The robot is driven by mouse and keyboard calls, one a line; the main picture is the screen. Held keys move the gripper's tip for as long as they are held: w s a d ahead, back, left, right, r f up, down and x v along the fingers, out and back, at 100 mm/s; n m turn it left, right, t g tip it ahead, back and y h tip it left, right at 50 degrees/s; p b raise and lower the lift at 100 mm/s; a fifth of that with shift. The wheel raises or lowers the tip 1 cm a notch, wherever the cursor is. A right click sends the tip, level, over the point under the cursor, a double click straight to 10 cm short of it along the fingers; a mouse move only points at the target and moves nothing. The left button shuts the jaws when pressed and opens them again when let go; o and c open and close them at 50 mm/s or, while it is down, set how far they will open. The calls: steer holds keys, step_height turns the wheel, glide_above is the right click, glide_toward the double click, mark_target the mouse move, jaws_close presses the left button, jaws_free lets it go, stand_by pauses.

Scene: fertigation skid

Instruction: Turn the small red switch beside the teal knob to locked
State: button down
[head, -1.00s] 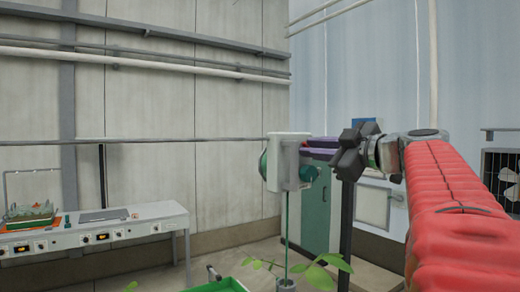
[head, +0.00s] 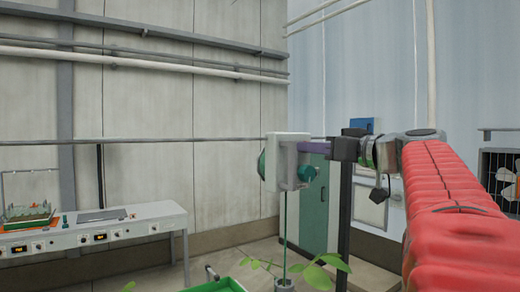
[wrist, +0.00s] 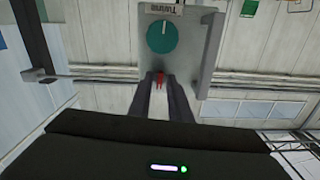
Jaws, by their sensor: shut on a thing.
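The teal knob (head: 307,172) is on the right face of a pale box on a thin green post. In the wrist view the teal knob (wrist: 162,36) has a white pointer mark and sits on the grey panel (wrist: 203,40), with a small label at its edge. The small red switch (wrist: 160,76) shows between my fingertips, below the knob in that picture. My gripper (wrist: 160,80) is shut on the switch. In the head view my gripper (head: 303,147) reaches the box from the right; its fingers hide the switch there. The locked mark is not readable.
A green cabinet (head: 313,205) and a dark post stand behind the box. A plant (head: 318,272) and a green tray (head: 218,285) are below. A workbench (head: 125,222) with instruments is at the left.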

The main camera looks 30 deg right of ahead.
steer(key=m, duration=0.7)
steer(key=shift+d+f+m, duration=0.1)
steer(key=shift+m, duration=0.3)
stand_by(0.3)
steer(key=c, duration=1.9)
jaws_free()
steer(key=shift+s+d, duration=0.15)
steer(key=shift+s, duration=6.75)
